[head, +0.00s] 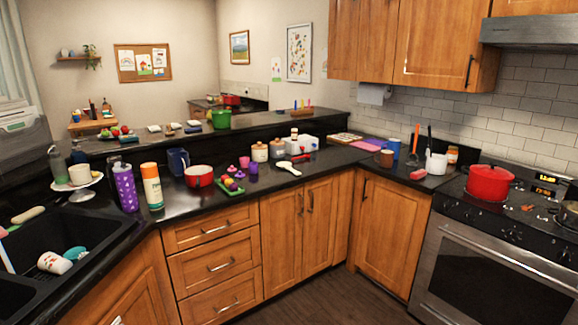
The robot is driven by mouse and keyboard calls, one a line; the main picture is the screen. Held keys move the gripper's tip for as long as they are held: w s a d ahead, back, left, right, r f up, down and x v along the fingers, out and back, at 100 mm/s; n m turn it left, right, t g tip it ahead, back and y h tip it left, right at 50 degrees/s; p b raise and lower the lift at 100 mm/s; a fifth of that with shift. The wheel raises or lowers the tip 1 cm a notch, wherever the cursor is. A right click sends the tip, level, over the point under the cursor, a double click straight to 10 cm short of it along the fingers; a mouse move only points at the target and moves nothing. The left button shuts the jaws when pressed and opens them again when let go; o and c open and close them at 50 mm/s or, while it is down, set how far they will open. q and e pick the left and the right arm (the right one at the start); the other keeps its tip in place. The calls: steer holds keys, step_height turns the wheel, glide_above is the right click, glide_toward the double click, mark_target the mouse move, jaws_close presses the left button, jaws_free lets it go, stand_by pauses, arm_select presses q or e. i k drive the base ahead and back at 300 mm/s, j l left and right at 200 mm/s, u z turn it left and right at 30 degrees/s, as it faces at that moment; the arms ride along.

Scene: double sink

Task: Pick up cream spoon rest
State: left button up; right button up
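The cream spoon rest (289,168) lies flat on the black counter, near the front edge, above the wooden cabinet doors. It looks like a wide pale spoon shape, with its round end toward the lower right. Nothing covers it. Neither of my grippers shows in the head view.
Left of it are a green tray (231,188) with small colored items, a red pot (199,176) and tall bottles. A toaster (294,146) and canisters stand behind. The sink (70,235) is at left, the stove (510,210) at right. Counter just right of it is fairly clear.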

mark_target(287, 165)
steer(key=i+l, duration=0.15)
steer(key=i, duration=0.35)
steer(key=i+l, duration=0.15)
steer(key=i, duration=0.35)
steer(key=i+l, duration=0.15)
steer(key=i, duration=0.35)
